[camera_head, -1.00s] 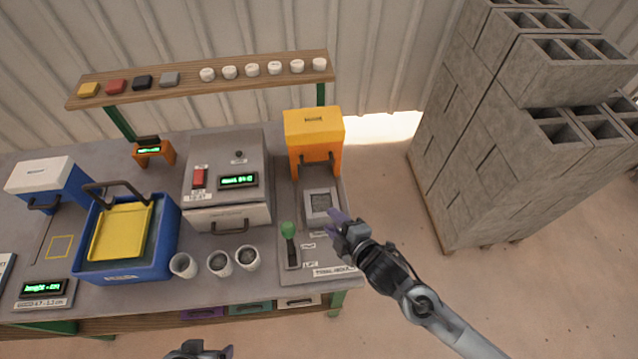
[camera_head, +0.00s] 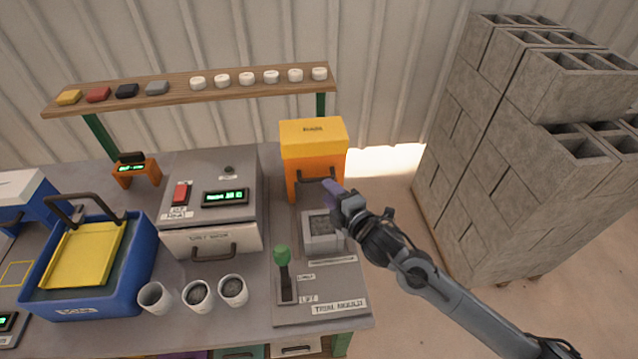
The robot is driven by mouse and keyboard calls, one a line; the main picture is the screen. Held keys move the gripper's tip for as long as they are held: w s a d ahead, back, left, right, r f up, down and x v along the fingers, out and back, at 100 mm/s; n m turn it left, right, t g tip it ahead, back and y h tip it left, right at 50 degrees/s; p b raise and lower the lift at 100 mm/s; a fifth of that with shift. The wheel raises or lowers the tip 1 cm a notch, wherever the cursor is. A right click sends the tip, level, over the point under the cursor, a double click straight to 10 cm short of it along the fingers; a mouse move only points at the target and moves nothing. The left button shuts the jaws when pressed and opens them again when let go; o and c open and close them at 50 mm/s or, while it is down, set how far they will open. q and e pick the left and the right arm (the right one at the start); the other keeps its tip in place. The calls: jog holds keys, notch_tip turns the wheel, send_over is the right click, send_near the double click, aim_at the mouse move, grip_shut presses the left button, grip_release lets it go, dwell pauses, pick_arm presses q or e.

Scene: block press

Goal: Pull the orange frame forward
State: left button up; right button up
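The orange frame (camera_head: 303,172) with a yellow top (camera_head: 312,136) stands at the back of the grey press plate, right of the middle. A dark handle (camera_head: 317,183) sits on its front. My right gripper (camera_head: 334,191) is at the right end of that handle, with its purple fingertips touching or very close to it. The handle end is partly hidden, and I cannot tell whether the fingers are shut on it. A grey square mould (camera_head: 319,232) lies in front of the frame, partly behind the gripper. My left gripper is out of the picture.
A green-knobbed lever (camera_head: 283,270) stands on the plate in front. A grey machine (camera_head: 210,200) is to the left, with several cups (camera_head: 198,294) before it. A blue tub (camera_head: 130,275) is at far left. Concrete blocks (camera_head: 520,150) are stacked right.

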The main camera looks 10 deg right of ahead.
aim_at(314, 173)
jog(key=x, duration=0.6)
jog(key=shift+w, duration=0.1)
grip_shut()
dwell(0.3)
